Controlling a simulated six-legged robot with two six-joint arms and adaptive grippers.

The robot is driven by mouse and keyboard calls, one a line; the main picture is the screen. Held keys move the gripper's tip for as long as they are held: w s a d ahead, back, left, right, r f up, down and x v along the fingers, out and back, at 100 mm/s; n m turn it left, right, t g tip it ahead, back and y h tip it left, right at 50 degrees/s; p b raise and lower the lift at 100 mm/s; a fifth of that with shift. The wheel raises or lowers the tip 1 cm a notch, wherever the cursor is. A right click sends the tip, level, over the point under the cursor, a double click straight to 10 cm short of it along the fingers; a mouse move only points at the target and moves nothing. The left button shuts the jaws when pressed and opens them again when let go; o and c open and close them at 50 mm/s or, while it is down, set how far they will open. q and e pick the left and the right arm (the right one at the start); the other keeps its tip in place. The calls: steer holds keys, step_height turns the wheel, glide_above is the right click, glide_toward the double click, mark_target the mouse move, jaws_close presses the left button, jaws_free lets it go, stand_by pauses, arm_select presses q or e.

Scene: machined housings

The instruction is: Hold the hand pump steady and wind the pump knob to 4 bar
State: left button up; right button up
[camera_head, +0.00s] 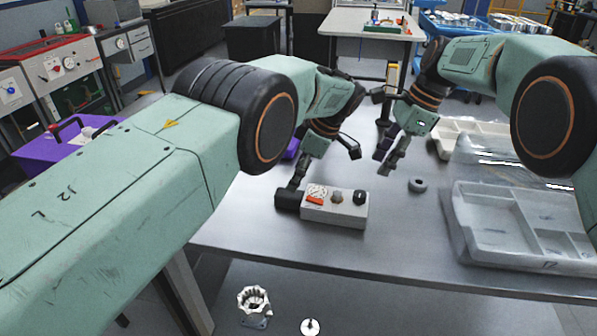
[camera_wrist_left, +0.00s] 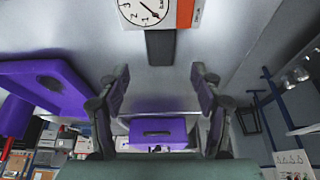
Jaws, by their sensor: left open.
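The hand pump (camera_head: 345,215) is a light grey box on the metal table, with a white dial, an orange label, a brass-coloured knob (camera_head: 337,198) and a black knob (camera_head: 359,196) on top. A dark block (camera_head: 288,199) sits at its left end. In the left wrist view the dial (camera_wrist_left: 145,12) shows numerals and a needle, cut by the top edge. My left gripper (camera_head: 325,163) is open behind and above the pump's left part; its spread fingers (camera_wrist_left: 160,90) have nothing between them. My right gripper (camera_head: 388,156) hangs behind and right of the pump; its finger gap is unclear.
A grey ring (camera_head: 417,185) lies right of the pump. A clear-lidded grey tray (camera_head: 480,255) fills the right side, with a cream tray (camera_head: 445,150) behind. A purple object (camera_head: 291,148) is partly hidden behind my left arm. The table in front of the pump is bare.

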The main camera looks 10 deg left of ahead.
mark_target(288, 192)
arm_select(q)
steer(key=x, duration=0.7)
steer(key=shift+a+f, duration=0.15)
steer(key=shift+f, duration=0.1)
steer(key=shift+c, duration=0.4)
jaws_close()
